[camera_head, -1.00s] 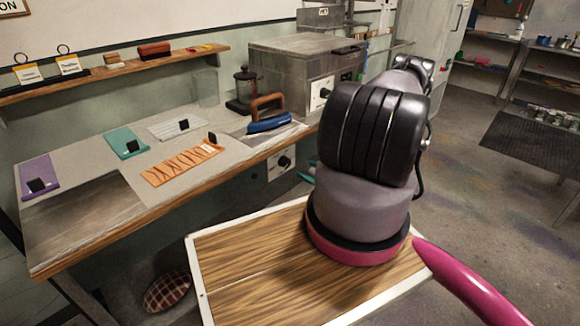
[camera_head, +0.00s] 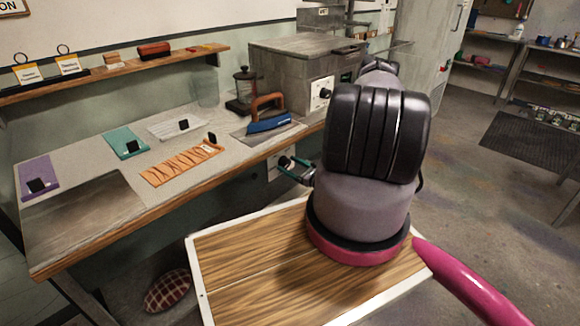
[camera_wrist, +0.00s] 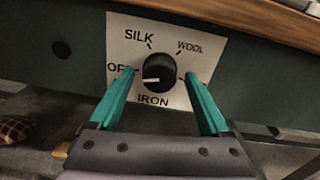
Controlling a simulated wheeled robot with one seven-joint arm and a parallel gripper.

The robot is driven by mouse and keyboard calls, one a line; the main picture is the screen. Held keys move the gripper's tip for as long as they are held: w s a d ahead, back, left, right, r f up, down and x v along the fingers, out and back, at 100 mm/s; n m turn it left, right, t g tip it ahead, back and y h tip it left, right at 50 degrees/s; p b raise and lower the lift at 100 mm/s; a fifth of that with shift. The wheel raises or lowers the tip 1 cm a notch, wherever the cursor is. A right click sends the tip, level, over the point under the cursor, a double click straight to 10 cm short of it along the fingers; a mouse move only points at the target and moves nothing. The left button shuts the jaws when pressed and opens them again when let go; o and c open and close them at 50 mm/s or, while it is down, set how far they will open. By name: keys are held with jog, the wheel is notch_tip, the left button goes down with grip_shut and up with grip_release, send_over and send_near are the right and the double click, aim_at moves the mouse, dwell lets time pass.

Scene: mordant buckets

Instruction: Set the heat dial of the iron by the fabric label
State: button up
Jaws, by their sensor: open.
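The iron's heat dial is a black knob (camera_wrist: 158,68) on a white plate (camera_wrist: 203,52) marked OFF, SILK, WOOL and IRON; a fourth mark at right is hidden by a finger. Its white pointer line points left, near OFF. My gripper (camera_wrist: 159,76) is open, its teal fingers on either side of the knob; contact cannot be told. In the head view my gripper (camera_head: 296,172) is at the table's front edge by the dial. The blue iron (camera_head: 268,122) rests on a grey plate.
Purple (camera_head: 36,177), teal (camera_head: 125,143) and white (camera_head: 176,128) cloths with black tags lie on the table. A grey box oven (camera_head: 290,70) and a French press (camera_head: 245,92) stand behind. A wall shelf (camera_head: 120,75) holds cards and brushes.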

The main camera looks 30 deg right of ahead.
grip_shut()
